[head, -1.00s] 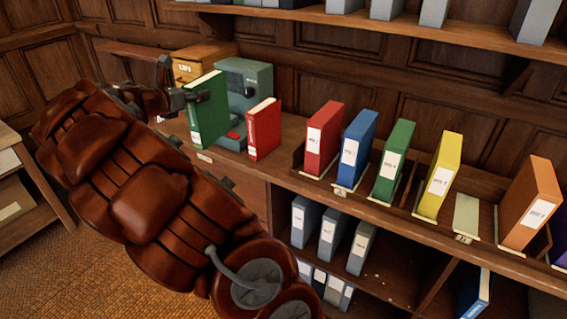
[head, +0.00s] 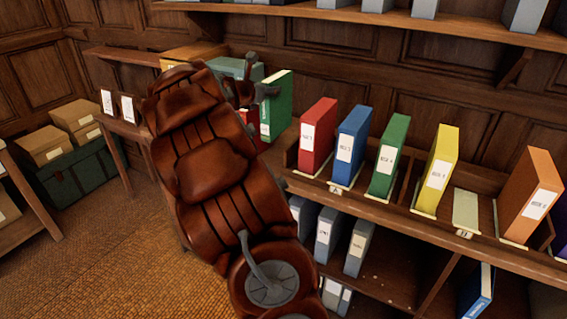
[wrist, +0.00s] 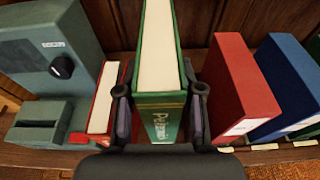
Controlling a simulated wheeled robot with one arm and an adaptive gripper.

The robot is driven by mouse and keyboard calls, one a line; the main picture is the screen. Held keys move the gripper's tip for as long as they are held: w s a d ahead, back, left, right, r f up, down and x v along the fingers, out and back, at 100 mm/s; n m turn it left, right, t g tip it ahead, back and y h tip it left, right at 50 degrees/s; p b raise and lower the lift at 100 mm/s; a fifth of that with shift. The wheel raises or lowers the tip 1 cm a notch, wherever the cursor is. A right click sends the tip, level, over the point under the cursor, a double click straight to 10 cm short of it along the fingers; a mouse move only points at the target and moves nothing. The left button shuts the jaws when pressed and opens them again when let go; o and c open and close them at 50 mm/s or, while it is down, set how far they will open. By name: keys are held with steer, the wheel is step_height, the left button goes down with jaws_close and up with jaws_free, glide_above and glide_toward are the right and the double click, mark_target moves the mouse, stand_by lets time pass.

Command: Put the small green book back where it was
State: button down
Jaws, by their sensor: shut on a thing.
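The small green book (head: 280,102) is upright in my gripper (head: 258,92), left of the racked red book. In the wrist view the green book (wrist: 161,112) stands between the two fingers (wrist: 160,100), its pale page edges up and a lettered green spine toward me. My arm hides part of it in the head view. Another green book (head: 388,158) stands in the rack between blue and yellow. An empty slot with a pale base (head: 466,208) lies between the yellow book (head: 437,172) and the orange book (head: 530,198).
A red book (wrist: 104,100) and a teal box with a black knob (wrist: 45,60) are left of the held book. The racked red book (head: 317,137) and blue book (head: 352,148) are to its right. A shelf (head: 400,18) with grey binders runs above.

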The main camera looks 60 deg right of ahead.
mark_target(272, 108)
steer(key=f, duration=0.6)
steer(key=shift+s+d+f, duration=0.2)
steer(key=shift+d+f, duration=0.05)
steer(key=shift+d, duration=0.1)
steer(key=shift+f, duration=2.4)
steer(key=c, duration=0.7)
jaws_free()
